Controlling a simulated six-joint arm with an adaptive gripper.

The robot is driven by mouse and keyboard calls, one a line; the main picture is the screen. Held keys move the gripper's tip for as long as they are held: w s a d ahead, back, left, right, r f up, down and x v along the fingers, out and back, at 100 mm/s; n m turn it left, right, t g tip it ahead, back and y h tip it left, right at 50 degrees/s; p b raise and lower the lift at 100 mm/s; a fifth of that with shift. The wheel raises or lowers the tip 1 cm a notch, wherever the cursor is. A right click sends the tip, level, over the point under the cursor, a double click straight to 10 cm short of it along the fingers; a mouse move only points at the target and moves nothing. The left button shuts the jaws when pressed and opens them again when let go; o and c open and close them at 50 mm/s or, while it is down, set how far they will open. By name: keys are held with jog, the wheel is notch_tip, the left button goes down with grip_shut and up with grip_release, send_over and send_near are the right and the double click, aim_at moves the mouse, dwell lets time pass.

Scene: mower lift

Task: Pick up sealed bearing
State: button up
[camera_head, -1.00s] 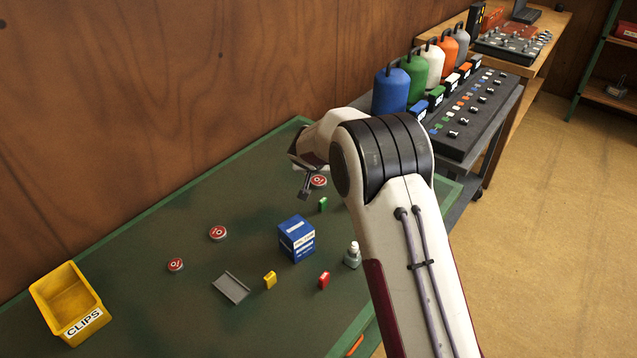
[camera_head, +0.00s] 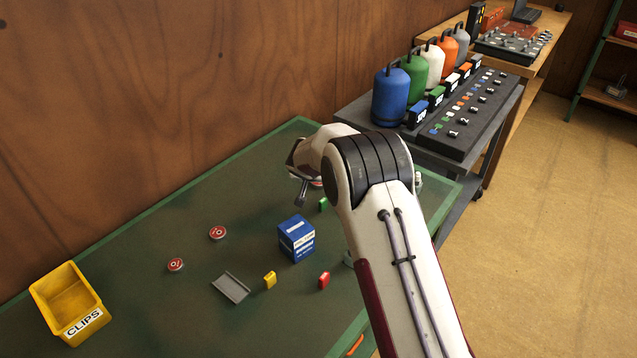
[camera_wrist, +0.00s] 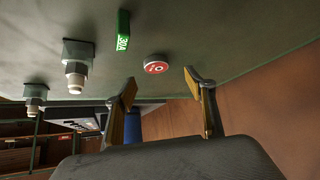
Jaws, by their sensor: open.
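Several items on the green table look alike: round, silver-edged discs with red faces, which I take for the sealed bearings. One disc (camera_wrist: 156,63) lies on the table in the wrist view, beyond and between my fingertips, not touched. In the head view this disc (camera_head: 317,183) is mostly hidden by my gripper (camera_head: 300,195). My gripper (camera_wrist: 159,80) is open and empty, with a finger on each side of the view. Two more discs, one (camera_head: 218,233) and another (camera_head: 176,265), lie further left on the table.
A green fuse marked 30A (camera_wrist: 122,30) lies near the disc. Two grey-based fittings with white tops (camera_wrist: 76,65) stand left in the wrist view.

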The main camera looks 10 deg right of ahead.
aim_at(318, 184)
jog(key=shift+w+f, duration=0.35)
jog(key=shift+f, duration=0.05)
jog(key=shift+d+f, duration=0.1)
jog(key=shift+w+d+f, duration=0.25)
jog(key=shift+w+f, duration=0.15)
jog(key=shift+f, duration=0.1)
jog(key=shift+w+d+f, duration=0.25)
jog(key=shift+w+f, duration=0.15)
jog(key=shift+f, duration=0.1)
jog(key=shift+x, duration=1.2)
jog(key=c, duration=1.3)
